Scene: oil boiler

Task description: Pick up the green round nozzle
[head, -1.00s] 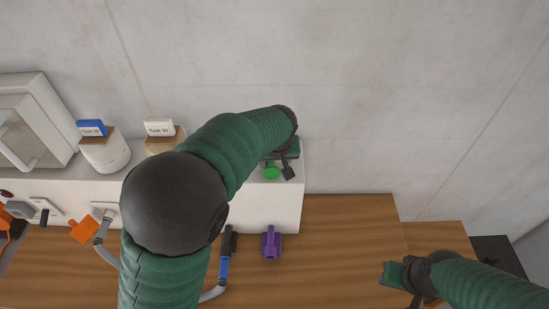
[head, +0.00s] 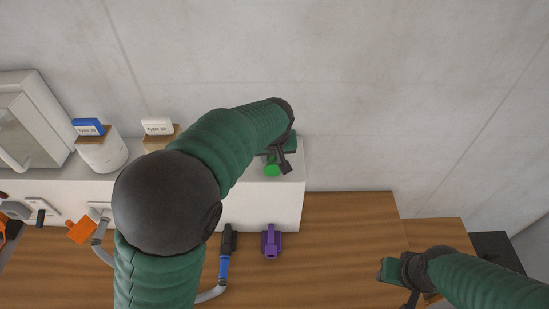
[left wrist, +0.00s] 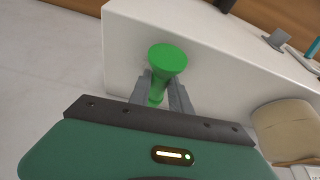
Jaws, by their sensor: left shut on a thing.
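The green round nozzle (left wrist: 167,60) shows in the left wrist view between the two grey fingers of my left gripper (left wrist: 162,88), its wide round end pointing away from the gripper body. My left gripper is shut on its narrower part. In the head view the nozzle (head: 272,166) is at the right end of the white ledge, partly covered by my left gripper (head: 279,160). I cannot tell whether it touches the ledge. My right gripper (head: 398,278) hangs over the wooden surface at the lower right, away from the nozzle; its fingers are not clear.
The white ledge (head: 265,205) carries two labelled containers, one blue-topped (head: 89,127) and one white-topped (head: 157,126). A purple part (head: 271,242) and a blue-and-black connector (head: 225,255) with a grey hose are on the wooden surface (head: 340,230). An orange part (head: 81,231) is at the left.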

